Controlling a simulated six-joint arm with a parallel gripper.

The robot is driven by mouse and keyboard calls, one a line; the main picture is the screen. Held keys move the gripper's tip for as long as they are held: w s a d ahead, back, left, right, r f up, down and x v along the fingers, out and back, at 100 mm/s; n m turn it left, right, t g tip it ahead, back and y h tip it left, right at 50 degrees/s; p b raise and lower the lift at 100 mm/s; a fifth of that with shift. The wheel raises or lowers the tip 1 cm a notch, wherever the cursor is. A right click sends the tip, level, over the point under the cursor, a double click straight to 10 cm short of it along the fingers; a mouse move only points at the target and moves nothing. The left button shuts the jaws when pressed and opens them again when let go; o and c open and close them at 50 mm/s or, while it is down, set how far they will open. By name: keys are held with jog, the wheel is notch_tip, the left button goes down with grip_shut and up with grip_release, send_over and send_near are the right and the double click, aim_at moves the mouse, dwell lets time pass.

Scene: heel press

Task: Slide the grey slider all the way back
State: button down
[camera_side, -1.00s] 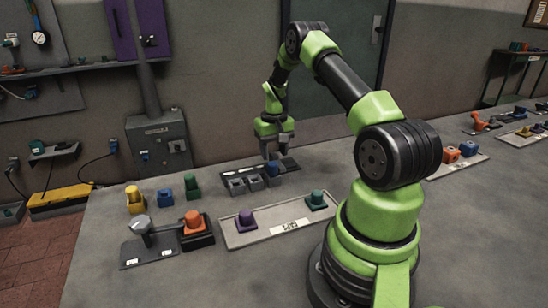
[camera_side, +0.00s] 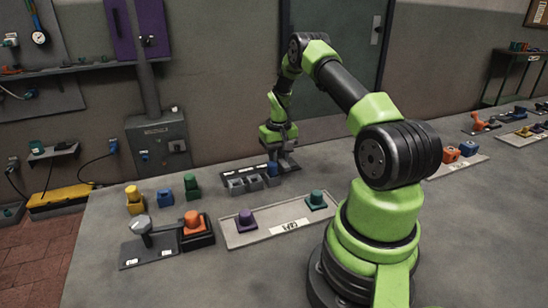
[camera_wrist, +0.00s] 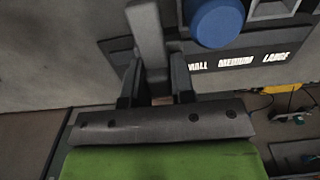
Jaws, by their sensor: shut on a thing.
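The grey slider (camera_wrist: 147,35) shows as a grey bar in the wrist view, running up from between my jaws. My gripper (camera_wrist: 157,80) is shut on it, one dark finger on each side. In the side view my gripper (camera_side: 283,159) points down at the right end of the dark sizing fixture (camera_side: 243,171); the slider is too small to make out there. The fixture's face carries the words medium and large in the wrist view. A blue round piece (camera_wrist: 215,22) is close to the right of the slider.
Several grey sockets (camera_side: 236,186) stand in front of the fixture. A pale tray (camera_side: 268,234) holds a purple piece (camera_side: 246,220) and a green piece (camera_side: 317,200). An orange piece (camera_side: 193,222) sits in a black holder at left. Bare table lies right of the fixture.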

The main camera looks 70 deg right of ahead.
jog(key=s+d, duration=0.3)
jog(key=c, duration=1)
grip_release()
jog(key=shift+o, duration=0.2)
notch_tip(320, 180, up, 10)
